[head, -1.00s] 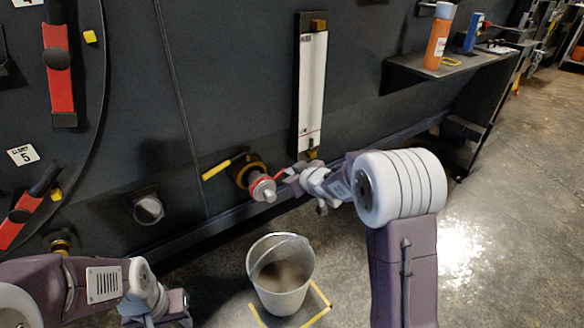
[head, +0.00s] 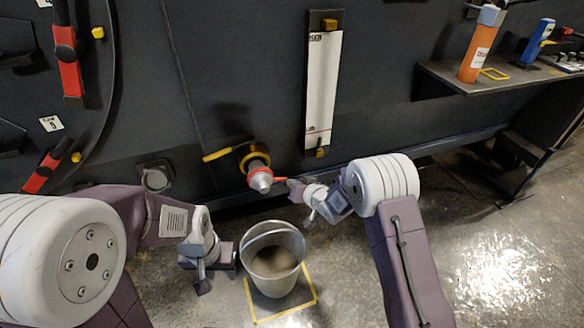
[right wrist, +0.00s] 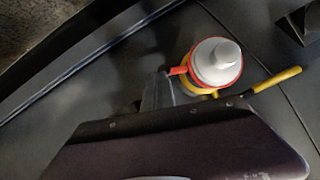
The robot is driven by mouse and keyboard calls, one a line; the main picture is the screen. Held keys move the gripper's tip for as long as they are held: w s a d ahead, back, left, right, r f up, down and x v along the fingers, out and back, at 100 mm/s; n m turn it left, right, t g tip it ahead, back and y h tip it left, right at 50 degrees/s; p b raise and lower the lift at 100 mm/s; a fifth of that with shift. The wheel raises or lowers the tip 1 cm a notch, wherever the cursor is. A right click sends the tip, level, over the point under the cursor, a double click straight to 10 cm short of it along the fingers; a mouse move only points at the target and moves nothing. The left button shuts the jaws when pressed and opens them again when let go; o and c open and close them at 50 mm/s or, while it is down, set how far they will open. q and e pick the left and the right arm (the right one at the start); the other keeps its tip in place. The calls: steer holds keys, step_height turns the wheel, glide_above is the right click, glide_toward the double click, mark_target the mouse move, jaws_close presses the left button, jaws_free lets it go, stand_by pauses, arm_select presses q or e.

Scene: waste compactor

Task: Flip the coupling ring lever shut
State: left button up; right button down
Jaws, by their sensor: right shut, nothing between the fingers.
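The coupling ring (head: 258,170) is red and sits around a pale capped nozzle (head: 261,183) on the dark wall. Its short red lever (head: 281,180) points to the right in the head view. My right gripper (head: 293,185) is shut and empty, its tip at the lever's outer end. In the right wrist view the red ring (right wrist: 239,74) surrounds the white cap, and the red lever (right wrist: 178,70) lies by the grey fingertip (right wrist: 156,92); whether they touch I cannot tell. My left gripper (head: 203,272) hangs low beside the bucket, its jaws unclear.
A grey bucket (head: 273,282) stands on the floor below the nozzle, within a yellow floor outline (head: 285,316). A yellow valve handle (head: 217,155) sticks out left of the coupling. A shelf (head: 497,83) with an orange bottle (head: 480,50) is at upper right.

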arm_select(q)
steer(key=shift+f, duration=0.1)
arm_select(e)
steer(key=shift+a+f, duration=0.1)
steer(key=shift+f, duration=0.6)
steer(key=shift+w, duration=0.1)
